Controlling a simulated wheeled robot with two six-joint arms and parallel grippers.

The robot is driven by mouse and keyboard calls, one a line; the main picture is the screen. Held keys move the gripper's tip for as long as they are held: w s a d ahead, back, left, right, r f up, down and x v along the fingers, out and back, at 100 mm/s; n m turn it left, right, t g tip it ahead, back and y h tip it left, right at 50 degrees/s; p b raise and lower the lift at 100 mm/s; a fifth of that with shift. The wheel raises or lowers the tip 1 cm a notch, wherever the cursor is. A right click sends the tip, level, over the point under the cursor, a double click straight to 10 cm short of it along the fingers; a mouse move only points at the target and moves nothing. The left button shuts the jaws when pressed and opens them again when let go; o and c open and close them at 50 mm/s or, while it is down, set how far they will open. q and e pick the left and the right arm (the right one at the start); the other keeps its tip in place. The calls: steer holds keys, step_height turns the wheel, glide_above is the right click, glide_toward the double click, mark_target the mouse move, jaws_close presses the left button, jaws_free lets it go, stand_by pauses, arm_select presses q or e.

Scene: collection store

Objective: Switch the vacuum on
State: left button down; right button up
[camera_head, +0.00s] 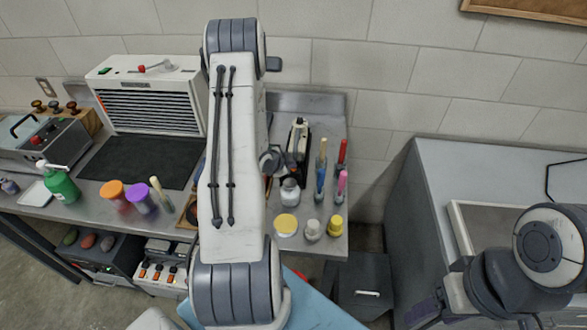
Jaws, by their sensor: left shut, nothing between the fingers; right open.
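A white box unit with a louvred front (150,105) stands at the back left of the bench. It has a green switch and a red-tipped lever (155,67) on top. A grey box with a red knob (50,140) and a lever stands left of it. I cannot tell for certain which of these is the vacuum. My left arm rises through the middle of the view and covers part of the bench. A grey wrist part shows to its right; the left fingers are hidden. My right arm is at the lower right, its fingers out of sight.
On the bench are a green bottle (61,185), an orange-lidded jar (112,194), a purple jar (139,198), a black mat (135,162), and several brushes and pots on the right. A box with orange switches (160,268) sits below. A grey cabinet (490,160) stands right.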

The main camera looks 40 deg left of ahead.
arm_select(q)
steer(key=shift+s+f, duration=0.1)
steer(key=shift+f, duration=0.15)
stand_by(0.3)
steer(key=shift+r, duration=0.55)
steer(key=shift+r, duration=0.1)
step_height(320, 180, up, 6)
steer(key=p, duration=0.4)
steer(key=shift+p, duration=0.3)
